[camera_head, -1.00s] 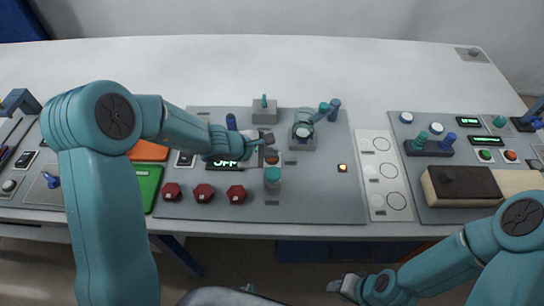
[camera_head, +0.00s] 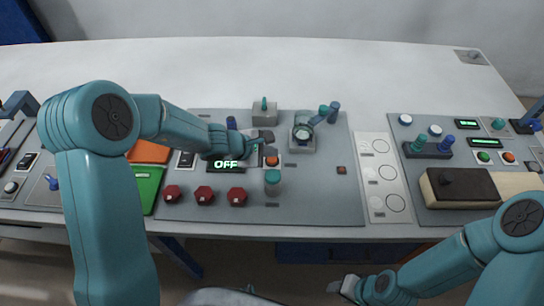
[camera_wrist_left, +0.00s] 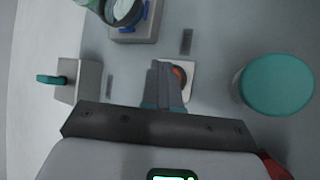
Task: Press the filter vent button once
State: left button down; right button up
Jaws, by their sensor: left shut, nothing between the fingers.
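A round orange button (camera_head: 272,160) on a small white plate sits on the grey middle panel, right of the "OFF" display (camera_head: 226,164). Its label is too small to read. My left gripper (camera_head: 265,143) is shut and empty, just beside and over the button. In the left wrist view the shut fingers (camera_wrist_left: 165,86) cover part of the orange button (camera_wrist_left: 180,76); I cannot tell whether they touch it. My right gripper (camera_head: 345,285) is low in front of the table, and its jaws are too small to judge.
A teal-capped post (camera_head: 272,182) stands close in front of the button. Three dark red knobs (camera_head: 204,193) are to its left. A grey toggle box (camera_head: 264,115) and a round gauge on a base (camera_head: 303,131) are behind. A small square indicator (camera_head: 342,170) is dark.

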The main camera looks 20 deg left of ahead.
aim_at(269, 161)
pick_arm(q)
notch_tip(269, 161, up, 5)
jog(key=p, duration=0.4)
dwell(0.3)
dwell(0.8)
